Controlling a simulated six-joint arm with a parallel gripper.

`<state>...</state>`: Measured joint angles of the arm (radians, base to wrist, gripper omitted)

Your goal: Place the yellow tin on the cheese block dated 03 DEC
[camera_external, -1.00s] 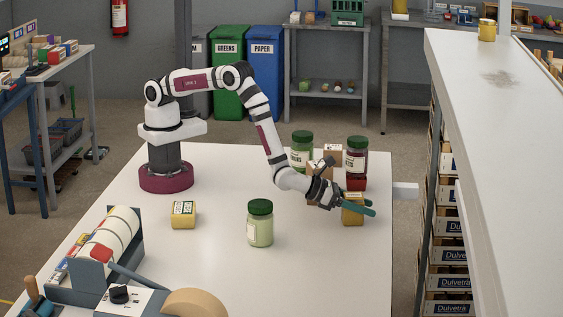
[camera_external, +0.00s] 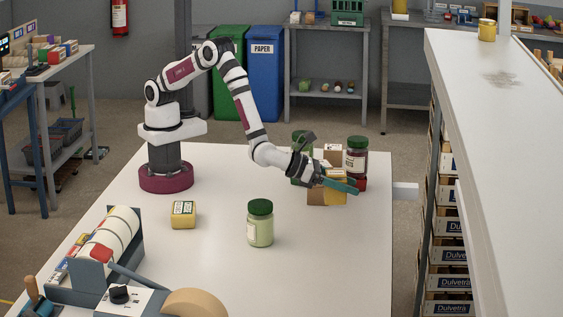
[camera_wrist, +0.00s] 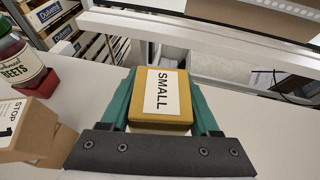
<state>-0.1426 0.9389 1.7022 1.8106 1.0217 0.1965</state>
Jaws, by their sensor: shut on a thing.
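My gripper (camera_external: 341,183) is shut on a mustard-yellow tin (camera_wrist: 158,97) labelled SMALL. In the wrist view the tin sits between the two green fingers, label facing the camera. In the external view the tin (camera_external: 335,191) is partly covered by the fingers, beside a cardboard box (camera_external: 316,197). A yellow block with a white label (camera_external: 183,216) stands on the table to the left, well away from my gripper. It looks like the cheese block, but its date is too small to read.
A green-lidded jar (camera_external: 260,224) stands mid-table, right of the yellow block. A beets jar (camera_external: 356,156) stands on a red block (camera_wrist: 40,84) behind my gripper. Another green-lidded jar (camera_external: 301,143) and another box (camera_external: 333,152) are nearby. The table's middle (camera_external: 215,255) is clear.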

